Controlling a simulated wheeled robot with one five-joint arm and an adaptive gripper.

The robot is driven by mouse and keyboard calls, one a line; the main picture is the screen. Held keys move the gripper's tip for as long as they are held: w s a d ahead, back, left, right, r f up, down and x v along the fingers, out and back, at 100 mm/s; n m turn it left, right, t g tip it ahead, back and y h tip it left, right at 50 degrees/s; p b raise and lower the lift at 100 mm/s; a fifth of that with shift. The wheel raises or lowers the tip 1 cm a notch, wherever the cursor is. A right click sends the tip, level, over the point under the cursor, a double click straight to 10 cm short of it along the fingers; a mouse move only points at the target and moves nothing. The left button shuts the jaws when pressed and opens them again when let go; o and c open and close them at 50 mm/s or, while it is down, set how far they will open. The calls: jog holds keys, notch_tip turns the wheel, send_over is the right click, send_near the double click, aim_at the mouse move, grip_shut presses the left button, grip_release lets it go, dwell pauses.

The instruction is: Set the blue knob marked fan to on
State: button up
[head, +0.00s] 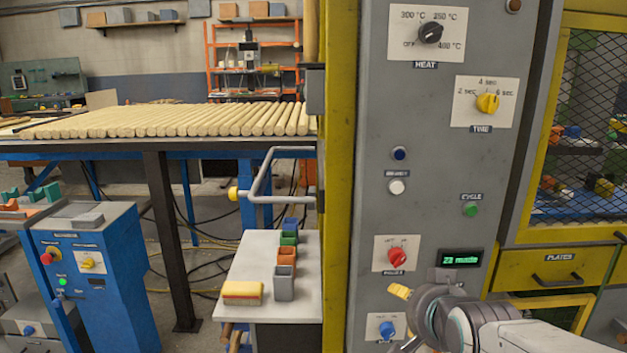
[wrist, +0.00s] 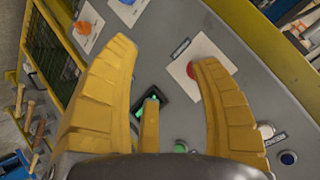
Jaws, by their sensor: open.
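A blue knob (head: 387,329) sits on a white plate low on the grey control panel (head: 375,200) in the head view; its marking is not readable. In the wrist view a blue knob (wrist: 128,2) shows at the top edge, partly cut off. My gripper (wrist: 164,58) is open and empty, its yellow fingers spread in front of the panel. In the head view my gripper (head: 402,316) is at the lower right, close to the blue knob; I cannot tell whether they touch.
A red knob (head: 397,257) is above the blue knob, with a green display (head: 460,259) to its right. An orange knob (wrist: 82,27) is near the blue one in the wrist view.

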jog(key=s+r+n+g+p, duration=0.3)
jog(key=s+r+p, duration=0.3)
jog(key=s+p, duration=0.4)
jog(key=s+r+n+g+p, duration=0.4)
jog(key=s+r+p, duration=0.3)
jog(key=s, duration=0.5)
jog(key=shift+g+p, duration=0.3)
jog(key=shift+p, duration=1.1)
